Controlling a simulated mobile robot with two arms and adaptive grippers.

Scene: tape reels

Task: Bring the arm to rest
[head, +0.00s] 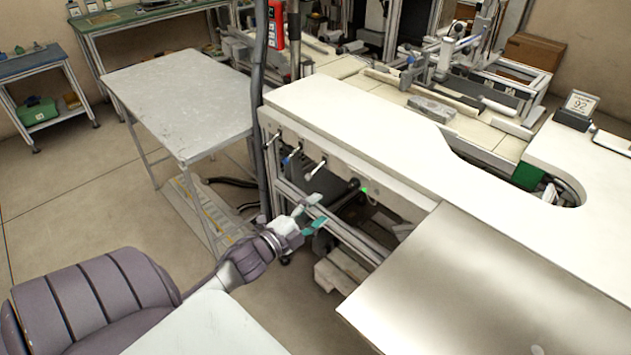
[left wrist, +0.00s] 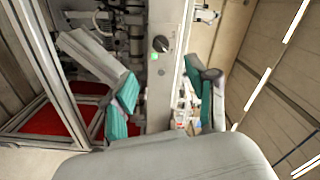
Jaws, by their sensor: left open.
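My left arm comes in from the lower left in the head view. Its gripper (head: 312,214) has teal fingertips spread apart, with nothing between them. It is in the air in front of the white workbench (head: 350,125), near the bench's open front side. In the left wrist view the left gripper (left wrist: 162,105) also shows open and empty, with one teal finger on each side. Behind it in that view are a grey panel with a dark round knob (left wrist: 161,44) and machine parts. My right gripper is not in view. No tape reel can be made out in either view.
A bare grey table (head: 185,95) stands to the left of the bench. A metal sheet surface (head: 480,290) fills the lower right. A dark vertical post (head: 258,110) rises beside the bench's left end. Open floor (head: 75,185) lies at the left.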

